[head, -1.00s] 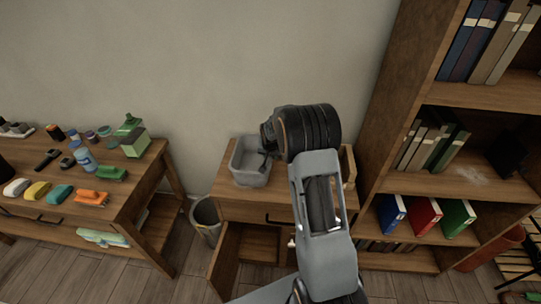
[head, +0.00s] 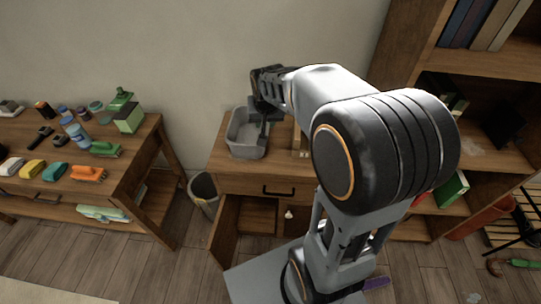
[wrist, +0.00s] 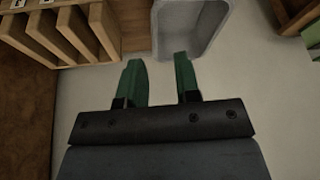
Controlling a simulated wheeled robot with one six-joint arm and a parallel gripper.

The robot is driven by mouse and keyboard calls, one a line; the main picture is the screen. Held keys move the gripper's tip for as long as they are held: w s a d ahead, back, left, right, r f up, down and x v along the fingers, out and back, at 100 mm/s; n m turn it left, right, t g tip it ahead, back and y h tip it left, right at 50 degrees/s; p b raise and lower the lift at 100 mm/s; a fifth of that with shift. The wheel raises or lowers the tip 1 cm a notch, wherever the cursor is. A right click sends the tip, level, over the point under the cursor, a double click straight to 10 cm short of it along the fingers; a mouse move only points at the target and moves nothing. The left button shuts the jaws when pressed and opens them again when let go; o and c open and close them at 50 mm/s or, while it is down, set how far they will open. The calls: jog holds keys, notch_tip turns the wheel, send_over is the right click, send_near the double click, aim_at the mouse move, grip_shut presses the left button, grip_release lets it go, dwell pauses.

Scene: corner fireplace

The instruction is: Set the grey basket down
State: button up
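The grey basket (head: 238,148) appears to rest upright on the wooden cabinet top (head: 222,174), near its left side. My gripper (head: 263,140) is at the basket's right side, with green fingers pointing down in front of it. In the wrist view, the two green fingers (wrist: 159,70) are apart, and nothing is clearly clamped between them. The basket (wrist: 208,50) lies just beyond the fingertips, with its near left corner in line with the gap. I cannot tell whether a finger touches the basket.
A wooden slotted rack (wrist: 60,30) stands right of the basket in the head view. A tall bookcase (head: 490,68) is at right. A table (head: 125,150) with bottles and brushes is at left. A waste bin (head: 203,192) stands between table and cabinet.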

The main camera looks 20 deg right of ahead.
jog(key=s+a+n, duration=0.2)
jog(key=s, duration=0.6)
jog(key=s+a+n, duration=0.2)
jog(key=s+a, duration=0.1)
jog(key=s, duration=0.5)
jog(key=shift+s+a+r+y, duration=0.15)
jog(key=shift+s+r+y, duration=0.1)
jog(key=shift+y, duration=0.15)
